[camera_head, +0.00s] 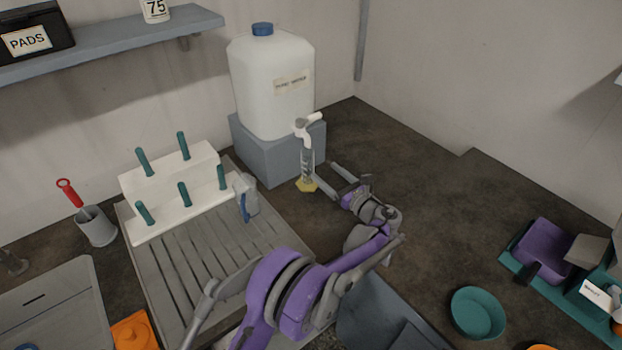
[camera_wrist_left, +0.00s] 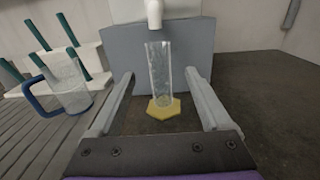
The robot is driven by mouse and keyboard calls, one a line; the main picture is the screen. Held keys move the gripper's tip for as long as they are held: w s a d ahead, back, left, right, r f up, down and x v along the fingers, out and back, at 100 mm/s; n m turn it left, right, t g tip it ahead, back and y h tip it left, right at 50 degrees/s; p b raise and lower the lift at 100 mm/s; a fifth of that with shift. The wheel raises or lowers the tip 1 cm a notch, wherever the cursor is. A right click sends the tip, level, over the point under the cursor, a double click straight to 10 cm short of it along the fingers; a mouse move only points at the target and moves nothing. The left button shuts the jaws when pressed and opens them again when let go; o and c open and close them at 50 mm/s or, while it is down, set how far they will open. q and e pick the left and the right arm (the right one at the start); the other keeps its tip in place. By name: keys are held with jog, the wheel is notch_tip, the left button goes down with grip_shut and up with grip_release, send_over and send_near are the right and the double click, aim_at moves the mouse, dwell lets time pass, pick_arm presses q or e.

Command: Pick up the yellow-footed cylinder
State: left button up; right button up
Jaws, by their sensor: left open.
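The yellow-footed cylinder (camera_head: 307,172) is a clear, upright tube on a yellow hexagonal foot. It stands on the dark counter under the white tap (camera_head: 304,128) of the water container. In the left wrist view the cylinder (camera_wrist_left: 160,72) stands between and just beyond my open fingers, in front of the grey block. My left gripper (camera_head: 338,180) is open and empty, with its fingers pointing at the cylinder; it also shows in the left wrist view (camera_wrist_left: 162,100). I cannot tell whether either finger touches the cylinder. My right gripper is not in view.
The white water container (camera_head: 272,85) stands on a grey block (camera_head: 275,160) behind the cylinder. A clear jug with a blue handle (camera_head: 246,196) is to the left, by the white peg rack (camera_head: 170,190). A teal bowl (camera_head: 478,312) is at the right. The counter right of the cylinder is clear.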

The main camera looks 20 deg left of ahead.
aim_at(311, 160)
pick_arm(q)
jog(key=x, duration=0.4)
jog(key=p+x, duration=0.1)
jog(key=x, duration=0.4)
jog(key=shift+w+a, duration=0.1)
jog(key=shift+a, duration=0.1)
jog(key=shift+c, duration=1.1)
grip_shut()
